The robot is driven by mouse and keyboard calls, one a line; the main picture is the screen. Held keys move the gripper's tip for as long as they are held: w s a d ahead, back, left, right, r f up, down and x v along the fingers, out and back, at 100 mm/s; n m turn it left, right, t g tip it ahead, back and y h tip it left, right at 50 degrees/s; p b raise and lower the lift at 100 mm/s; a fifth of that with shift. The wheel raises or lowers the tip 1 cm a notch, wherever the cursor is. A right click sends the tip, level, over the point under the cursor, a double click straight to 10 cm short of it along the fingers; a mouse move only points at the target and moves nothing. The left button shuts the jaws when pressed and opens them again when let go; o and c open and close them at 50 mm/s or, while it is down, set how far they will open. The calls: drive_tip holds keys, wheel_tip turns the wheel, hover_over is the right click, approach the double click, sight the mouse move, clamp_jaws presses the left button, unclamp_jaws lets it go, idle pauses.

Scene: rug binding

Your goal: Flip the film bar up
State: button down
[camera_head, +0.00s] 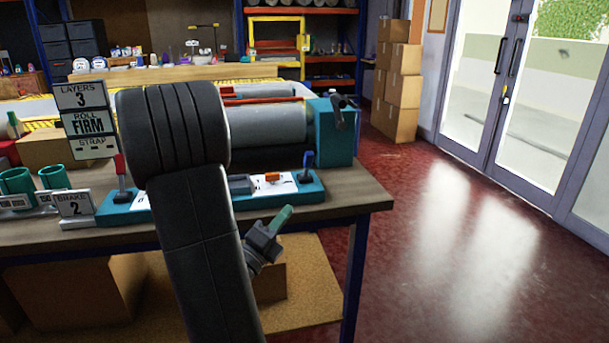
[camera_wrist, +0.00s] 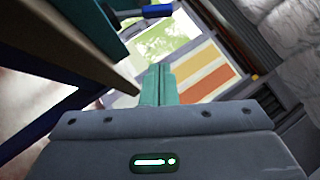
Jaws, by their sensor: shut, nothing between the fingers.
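My gripper (camera_head: 283,218) hangs below and in front of the table's edge, near its right end, apart from the machine. Its teal fingers (camera_wrist: 158,84) are shut with nothing between them. The wrapping machine stands on the table with a grey roll (camera_head: 265,126) and a teal end block (camera_head: 333,138) with a dark handle (camera_head: 339,112). A thin red bar (camera_head: 265,92) lies along behind the roll; I cannot tell whether it is the film bar. A teal panel in front carries a blue lever (camera_head: 308,160), an orange switch (camera_head: 272,177) and a red lever (camera_head: 120,165). My arm hides part of the machine and panel.
The table (camera_head: 350,197) has its right edge close to my gripper, and its blue leg (camera_head: 356,265) stands below. Signs (camera_head: 85,122) and green cups (camera_head: 53,176) are at the left. Cardboard boxes (camera_head: 268,280) sit under the table. The red floor at right is clear.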

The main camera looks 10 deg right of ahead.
drive_tip(key=p, duration=0.1)
approach(309, 159)
drive_tip(key=w+d, duration=0.2)
drive_tip(key=d, duration=0.1)
drive_tip(key=w+d, duration=0.1)
drive_tip(key=d, duration=0.1)
drive_tip(key=shift+w+r, duration=0.2)
drive_tip(key=shift+r, duration=0.05)
drive_tip(key=shift+w+r, duration=0.2)
drive_tip(key=shift+w, duration=0.3)
drive_tip(key=shift+r+p, duration=0.1)
drive_tip(key=shift+p, duration=0.25)
